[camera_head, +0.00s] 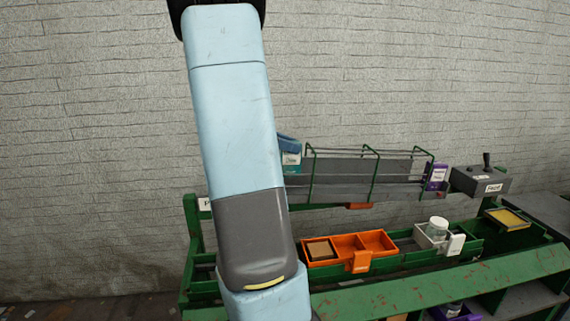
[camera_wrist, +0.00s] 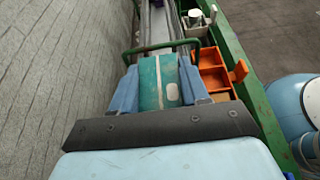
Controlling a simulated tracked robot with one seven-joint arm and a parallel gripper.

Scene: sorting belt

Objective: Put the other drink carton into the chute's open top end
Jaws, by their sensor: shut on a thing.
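A teal drink carton (camera_wrist: 159,88) with a pale label is between the two blue fingers of my gripper (camera_wrist: 159,66), which is shut on it. In the head view a small part of this carton (camera_head: 291,158) and one blue finger show beside my arm, at the left end of the chute. The chute (camera_head: 335,177) is a grey sloping channel with green wire hoops. A hoop stands just beyond the carton in the wrist view. A purple and white carton (camera_head: 437,178) stands at the chute's right end. My arm hides the chute's left end and most of the held carton.
An orange divided tray (camera_head: 375,241) holding a brown square block sits on the green bench below the chute. A white bin (camera_head: 424,237) with a jar is right of it. A grey control box with a lever (camera_head: 480,181) stands at the right. A brick wall runs behind.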

